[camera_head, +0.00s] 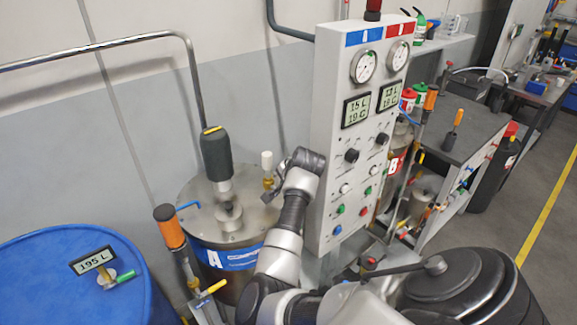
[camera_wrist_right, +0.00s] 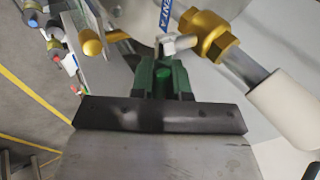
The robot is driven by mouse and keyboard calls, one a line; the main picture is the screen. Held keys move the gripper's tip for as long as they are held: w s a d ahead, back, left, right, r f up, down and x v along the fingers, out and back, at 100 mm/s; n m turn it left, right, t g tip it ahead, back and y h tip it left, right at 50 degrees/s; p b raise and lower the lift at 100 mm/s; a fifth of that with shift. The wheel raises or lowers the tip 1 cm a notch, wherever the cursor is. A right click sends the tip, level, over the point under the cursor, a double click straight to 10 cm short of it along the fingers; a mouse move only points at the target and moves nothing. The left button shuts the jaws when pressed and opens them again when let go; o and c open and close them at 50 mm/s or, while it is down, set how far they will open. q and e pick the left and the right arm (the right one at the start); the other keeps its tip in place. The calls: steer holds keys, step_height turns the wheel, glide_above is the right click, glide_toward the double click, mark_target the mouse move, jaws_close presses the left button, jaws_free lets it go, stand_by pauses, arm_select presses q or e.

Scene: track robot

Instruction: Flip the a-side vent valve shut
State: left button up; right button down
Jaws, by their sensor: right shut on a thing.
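The a-side vent valve (camera_head: 268,182) is a small brass fitting with a white cylinder on top, on the lid of tank A (camera_head: 240,215). In the right wrist view the brass valve body (camera_wrist_right: 208,36) sits just beyond the fingertips, with its white cylinder (camera_wrist_right: 285,108) at the right. My right gripper (camera_head: 271,194) reaches it from the right. Its green fingers (camera_wrist_right: 166,66) are closed at the small grey metal lever (camera_wrist_right: 180,43) beside the brass body. The gripped part is mostly hidden between the fingers. My left gripper is not in view.
A control panel (camera_head: 345,185) with gauges and displays stands close to the right of my arm. A grey motor (camera_head: 217,155) rises from the tank lid. A blue drum (camera_head: 60,270) stands at the lower left, beside an orange-handled fitting (camera_head: 169,228).

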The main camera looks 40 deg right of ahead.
steer(key=shift+s+f+y+b, duration=0.1)
steer(key=shift+f+y+b, duration=0.15)
steer(key=shift+y+b, duration=0.25)
steer(key=c, duration=1.4)
jaws_free()
steer(key=shift+d+r, duration=0.1)
steer(key=shift+s, duration=0.1)
steer(key=shift+r, duration=0.1)
steer(key=b+v, duration=0.3)
steer(key=v, duration=0.7)
steer(key=shift+s+r, duration=0.25)
steer(key=shift+r, duration=0.05)
